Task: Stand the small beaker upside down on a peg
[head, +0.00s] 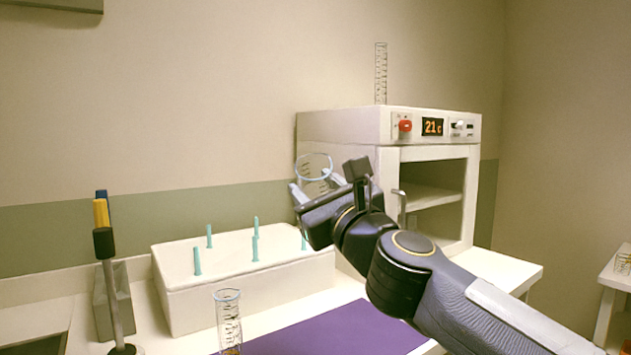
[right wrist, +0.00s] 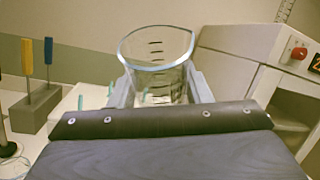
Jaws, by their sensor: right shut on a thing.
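A small clear glass beaker with dark graduation marks shows in the head view (head: 314,168) and in the right wrist view (right wrist: 156,60). My right gripper (head: 311,190) is shut on it, with a finger on each side of the glass. The beaker is held in the air, its wide rim up in the picture. Teal pegs, such as the one at the front left (head: 197,261), stand on a white block (head: 230,297) below and to the left of the gripper. My right gripper and arm hide part of the block's right end. My left gripper is not in view.
A white oven-like cabinet (head: 345,127) stands close behind my right arm, with a tall graduated cylinder (head: 381,75) on top. Another cylinder (head: 229,318) stands before the block. A purple mat (head: 335,335) lies at the front. A grey holder with tools (head: 112,300) is at left.

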